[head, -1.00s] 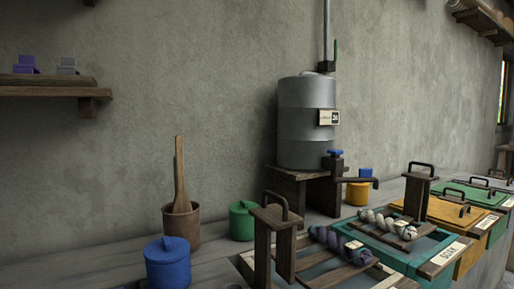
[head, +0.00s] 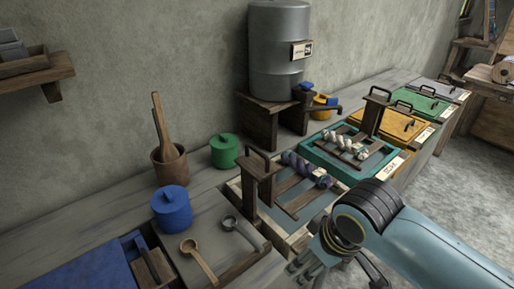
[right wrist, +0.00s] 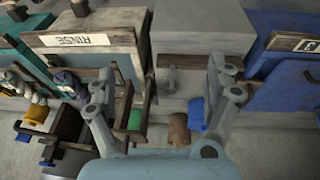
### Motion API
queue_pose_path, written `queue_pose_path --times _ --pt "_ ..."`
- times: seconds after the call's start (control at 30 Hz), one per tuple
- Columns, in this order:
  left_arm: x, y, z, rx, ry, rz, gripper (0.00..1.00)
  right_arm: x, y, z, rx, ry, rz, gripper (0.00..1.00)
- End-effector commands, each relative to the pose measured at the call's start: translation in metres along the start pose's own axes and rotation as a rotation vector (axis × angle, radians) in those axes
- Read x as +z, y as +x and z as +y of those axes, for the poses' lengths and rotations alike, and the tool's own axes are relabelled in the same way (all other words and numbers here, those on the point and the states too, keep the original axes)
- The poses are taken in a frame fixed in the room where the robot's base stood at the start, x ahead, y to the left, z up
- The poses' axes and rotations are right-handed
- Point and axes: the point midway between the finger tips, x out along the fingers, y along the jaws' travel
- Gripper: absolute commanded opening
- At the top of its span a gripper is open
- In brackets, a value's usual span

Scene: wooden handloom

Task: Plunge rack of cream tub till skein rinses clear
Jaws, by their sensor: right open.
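The cream tub (head: 297,238) sits in the bench, with its wooden rack (head: 264,192) standing in it by a tall post with a dark handle. A purple-grey skein (head: 308,170) lies across the rack slats over grey water. My right gripper (head: 308,268) is open and empty at the tub's near side, partly cut off by the lower edge. In the right wrist view its spread fingers (right wrist: 162,88) have nothing between them; the RINSE label (right wrist: 78,40) is on the left, beyond one finger. My left gripper is not in view.
A teal tub (head: 318,150) with its own rack and pale skein stands beyond, then yellow (head: 390,128) and green lidded tubs. A metal tank (head: 279,50) stands behind.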

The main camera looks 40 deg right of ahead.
Motion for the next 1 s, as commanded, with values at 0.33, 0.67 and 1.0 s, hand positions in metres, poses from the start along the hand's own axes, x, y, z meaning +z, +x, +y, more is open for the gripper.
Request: queue_pose_path --times 0.33,0.67,1.0 --pt "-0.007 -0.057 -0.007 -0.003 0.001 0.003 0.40 -0.148 -0.059 0.032 -0.034 -0.043 0.084 0.87" --pt "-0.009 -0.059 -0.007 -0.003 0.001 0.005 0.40 -0.293 -0.031 0.093 -0.075 0.005 0.151 0.87" --pt "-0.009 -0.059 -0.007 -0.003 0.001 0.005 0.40 -0.315 -0.019 0.105 -0.088 0.026 0.164 0.87"
